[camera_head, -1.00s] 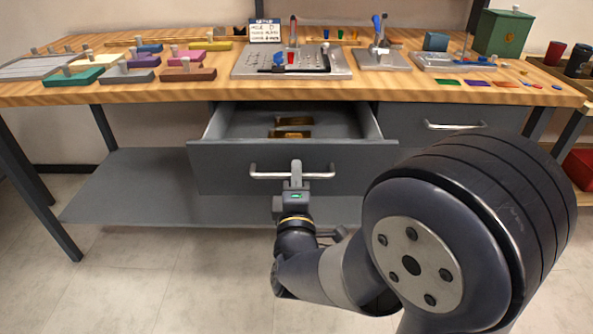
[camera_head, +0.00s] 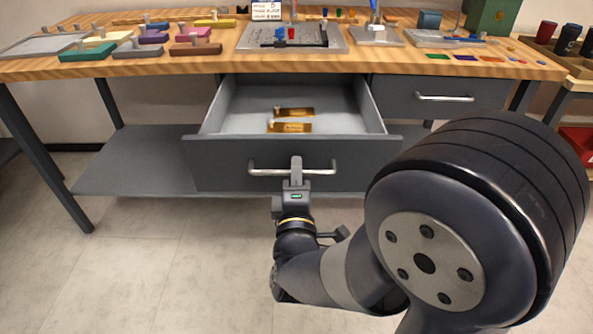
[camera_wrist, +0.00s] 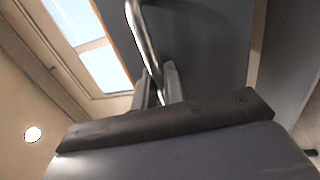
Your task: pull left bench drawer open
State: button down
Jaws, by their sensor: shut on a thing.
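The left bench drawer (camera_head: 225,170) is pulled well out from under the wooden bench top. Two brass-coloured pieces (camera_head: 292,112) lie on its floor. Its silver bar handle (camera_head: 265,169) runs across the grey front. My gripper (camera_head: 296,165) is shut on the handle near its middle. In the wrist view the handle (camera_wrist: 143,38) runs down between the fingers of my gripper (camera_wrist: 160,85), and the grey drawer front (camera_wrist: 205,45) is behind it. The fingertips are small and partly hidden in the head view.
The right bench drawer (camera_head: 440,98) is shut. The bench top (camera_head: 195,67) holds several coloured blocks, a metal fixture plate (camera_head: 255,45) and a green box (camera_head: 490,15). A lower shelf (camera_head: 130,172) and table legs stand under the bench. The floor in front, at left, is clear.

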jog(key=c, duration=1.6)
grip_release()
jog(key=shift+c, duration=0.2)
jog(key=shift+s, duration=0.1)
jog(key=s+f+p, duration=0.1)
jog(key=s+f, duration=0.1)
jog(key=s, duration=0.8)
jog(key=shift+s+a, duration=0.2)
jog(key=shift+f, duration=0.1)
jog(key=shift+w+d+r+b, duration=0.15)
jog(key=shift+w+r, duration=0.2)
jog(key=shift+w, duration=1.4)
jog(key=shift+w+r+b, duration=0.2)
jog(key=shift+w+r, duration=0.2)
jog(key=shift+w, duration=1.4)
jog(key=shift+w+d+r+b, duration=0.15)
jog(key=shift+w+r, duration=0.2)
jog(key=shift+w, duration=1.4)
jog(key=shift+a, duration=0.1)
